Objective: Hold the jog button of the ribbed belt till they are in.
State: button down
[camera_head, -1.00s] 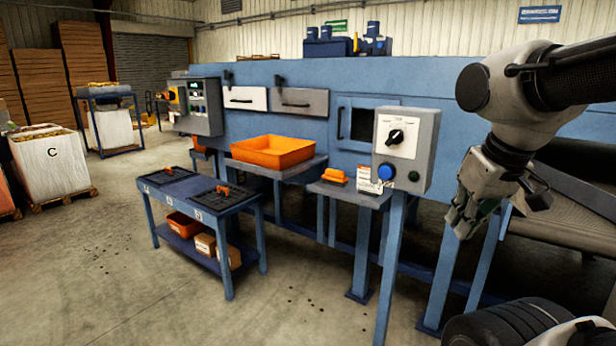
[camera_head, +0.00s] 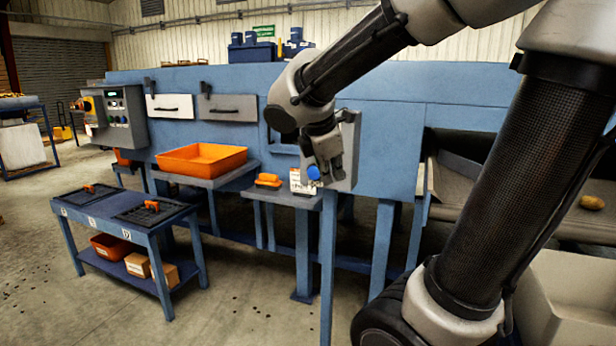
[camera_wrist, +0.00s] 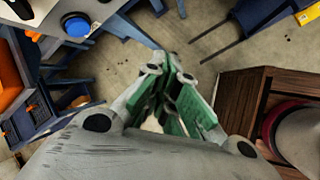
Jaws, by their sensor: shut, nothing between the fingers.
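The blue round button (camera_head: 313,173) is on the lower part of the grey control box (camera_head: 349,160), which stands on a blue post. My gripper (camera_head: 327,178) is in front of this box and hides most of its face, including the dial. My gripper (camera_wrist: 172,75) is shut and empty, with green inner faces on its fingers. In the wrist view, the blue button (camera_wrist: 76,25) shows at the upper left, apart from the fingertips. A dark belt (camera_head: 465,172) runs at the right, partly hidden by my arm. A potato (camera_head: 592,202) lies at its right part.
An orange tray (camera_head: 203,160) stands on a shelf left of the box. Orange pieces (camera_head: 268,180) lie on a small ledge beside the post. A blue bench (camera_head: 180,232) stands at front left. A pale bin (camera_head: 565,300) is below the belt. Floor before the box is clear.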

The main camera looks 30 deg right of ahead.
aim_at(308, 175)
jog(key=w+a+n+t+h, duration=0.2)
jog(key=w+a+n, duration=0.3)
jog(key=w+n, duration=0.5)
jog(key=shift+r, duration=0.3)
jog(key=shift+w+d, duration=0.1)
jog(key=shift+w+d+r+x, duration=0.25)
jog(key=shift+r+x, duration=0.1)
jog(key=shift+x, duration=1.8)
jog(key=shift+w+d+r+x, duration=0.15)
jog(key=shift+d+r+x, duration=0.15)
jog(key=shift+x, duration=1.8)
jog(key=shift+w+d+r+x, duration=0.25)
jog(key=shift+r+x, duration=0.1)
jog(key=shift+x, duration=1.8)
